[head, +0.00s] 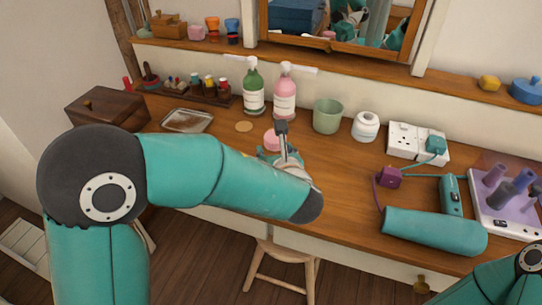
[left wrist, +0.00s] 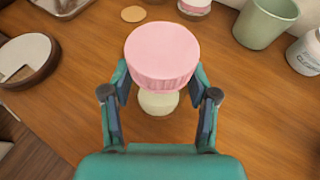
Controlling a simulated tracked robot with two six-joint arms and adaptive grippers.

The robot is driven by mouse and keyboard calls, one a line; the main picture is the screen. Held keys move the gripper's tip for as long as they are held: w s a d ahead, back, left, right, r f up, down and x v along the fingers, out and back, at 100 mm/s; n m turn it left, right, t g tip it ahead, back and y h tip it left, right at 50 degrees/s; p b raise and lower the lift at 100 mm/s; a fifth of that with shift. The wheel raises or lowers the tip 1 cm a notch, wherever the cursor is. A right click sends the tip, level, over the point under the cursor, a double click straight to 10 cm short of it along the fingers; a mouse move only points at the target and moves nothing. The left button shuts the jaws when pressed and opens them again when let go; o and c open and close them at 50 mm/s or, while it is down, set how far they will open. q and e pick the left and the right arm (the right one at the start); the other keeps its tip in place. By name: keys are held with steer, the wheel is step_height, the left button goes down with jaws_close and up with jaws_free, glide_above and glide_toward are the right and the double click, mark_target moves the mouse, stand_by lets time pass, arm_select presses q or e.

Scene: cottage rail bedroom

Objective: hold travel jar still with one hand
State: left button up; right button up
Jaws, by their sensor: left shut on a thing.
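The travel jar, with a wide pink lid and a cream body, stands on the wooden table in the left wrist view (left wrist: 162,55). In the head view only its pink lid (head: 272,139) shows clearly; my left arm and gripper hide the rest. The jar looks upright. Part of my right arm shows at the lower right of the head view, but its gripper is outside the picture.
Behind the jar stand a green pump bottle (head: 254,92), a pink pump bottle (head: 285,97), a green cup (head: 327,116) and a white jar (head: 365,127). A cork disc (head: 244,126) lies near. The table's front middle is bare.

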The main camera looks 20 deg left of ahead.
arm_select(q)
step_height(320, 180, up, 17)
steer(key=p, duration=0.4)
